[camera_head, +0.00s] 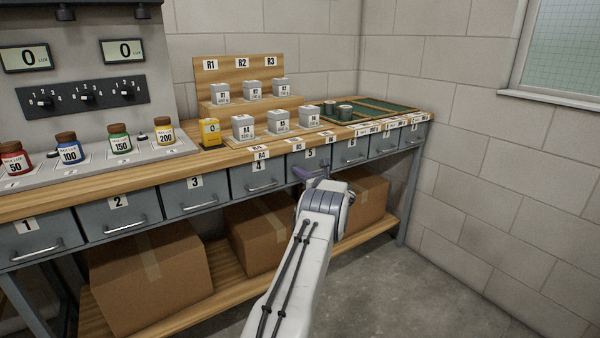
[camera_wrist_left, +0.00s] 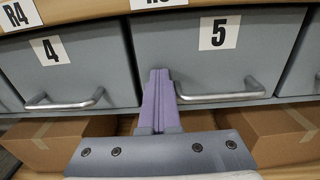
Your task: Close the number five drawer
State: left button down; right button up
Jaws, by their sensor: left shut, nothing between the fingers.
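The number five drawer (camera_head: 322,158) is a grey drawer front under the wooden counter. In the left wrist view the drawer (camera_wrist_left: 185,55) shows its "5" label and metal bar handle (camera_wrist_left: 225,97). Its front looks about level with drawer four; I cannot tell whether a small gap remains. My left gripper (camera_head: 300,173) is in front of this drawer. In the left wrist view its purple fingers (camera_wrist_left: 158,75) are together and empty, pointing at the drawer's lower left part, just left of the handle. I cannot tell whether they touch. My right gripper is out of view.
Drawer four (camera_wrist_left: 75,75) is on the left and drawer six (camera_head: 351,152) on the right, both with handles. Cardboard boxes (camera_head: 150,275) stand on the lower shelf. Jars, grey blocks and a green-lined tray (camera_head: 385,107) are on the counter. The floor at right is clear.

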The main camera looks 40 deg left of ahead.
pick_arm(q)
jog(key=shift+w+a+r, duration=0.15)
jog(key=shift+a+r, duration=0.05)
jog(key=shift+r, duration=0.2)
jog(key=p+v, duration=0.2)
jog(key=v, duration=1.2)
jog(key=shift+s+d+f, duration=0.15)
jog(key=shift+s+f, duration=0.1)
jog(key=shift+f, duration=0.1)
jog(key=shift+d, duration=0.1)
jog(key=s+d+r+n+g+h, duration=0.1)
jog(key=s+d+n+h, duration=0.45)
jog(key=d, duration=0.75)
jog(key=s+d+r+n+g+h, duration=0.1)
jog(key=s+d+n+h, duration=0.15)
jog(key=s+d, duration=0.75)
jog(key=s+d+f+n+g+h, duration=0.2)
jog(key=s+d+n+h, duration=0.6)
jog(key=s+d, duration=1.7)
notch_tip(320, 180, up, 27)
jog(key=a+m+h+p, duration=0.1)
jog(key=m+h+p, duration=0.1)
jog(key=p, duration=2.4)
jog(key=shift+s+m+h, duration=0.2)
jog(key=shift+m+h, duration=0.1)
